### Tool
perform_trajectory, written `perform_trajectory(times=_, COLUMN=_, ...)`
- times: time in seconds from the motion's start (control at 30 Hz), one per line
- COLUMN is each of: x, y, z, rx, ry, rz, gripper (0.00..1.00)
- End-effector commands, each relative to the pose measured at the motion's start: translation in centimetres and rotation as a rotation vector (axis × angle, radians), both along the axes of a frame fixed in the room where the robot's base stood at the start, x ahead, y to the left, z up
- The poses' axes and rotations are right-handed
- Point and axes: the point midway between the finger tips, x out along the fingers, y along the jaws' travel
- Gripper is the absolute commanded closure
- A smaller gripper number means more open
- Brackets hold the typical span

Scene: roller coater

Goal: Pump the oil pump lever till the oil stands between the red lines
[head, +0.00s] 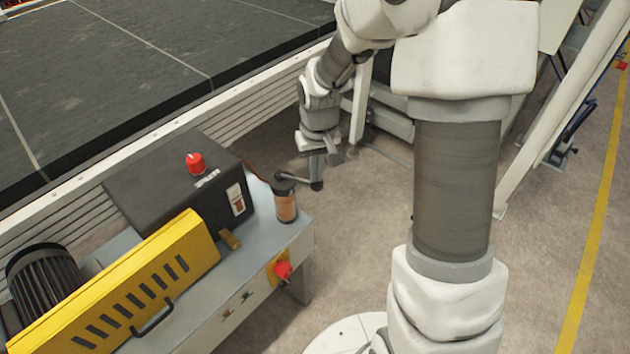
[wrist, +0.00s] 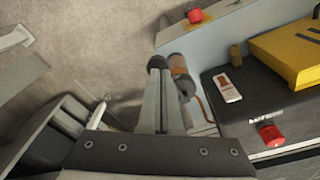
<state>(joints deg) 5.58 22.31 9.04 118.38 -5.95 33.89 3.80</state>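My gripper (head: 318,178) points down at the knob. In the wrist view, my gripper's fingers (wrist: 160,75) lie side by side, closed, with the knob (wrist: 157,62) just beyond their tips; I cannot tell whether they touch. The pump (wrist: 182,72) is beside them. A white gauge with a reddish window (head: 237,200) is on the black box; its oil level is too small to read.
The black box (head: 150,180) carries a red knob (head: 195,163). A yellow slotted guard (head: 150,285) and a dark motor (head: 45,280) stand on the bench. A red button (head: 283,269) is on the bench front.

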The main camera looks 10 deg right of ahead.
Motion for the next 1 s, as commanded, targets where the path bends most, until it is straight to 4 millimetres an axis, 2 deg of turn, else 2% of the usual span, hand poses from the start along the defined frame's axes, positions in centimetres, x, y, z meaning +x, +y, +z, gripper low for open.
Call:
perform_trajectory(times=0.23, x=0.0, y=0.0, z=-0.6, rx=0.0, ry=0.001, rz=0.001, gripper=1.0)
perform_trajectory(times=0.6, x=0.0, y=0.0, z=-4.5, rx=0.0, ry=0.001, rz=0.002, gripper=1.0)
perform_trajectory(times=1.0, x=0.0, y=0.0, z=-4.4, rx=0.0, ry=0.001, rz=0.001, gripper=1.0)
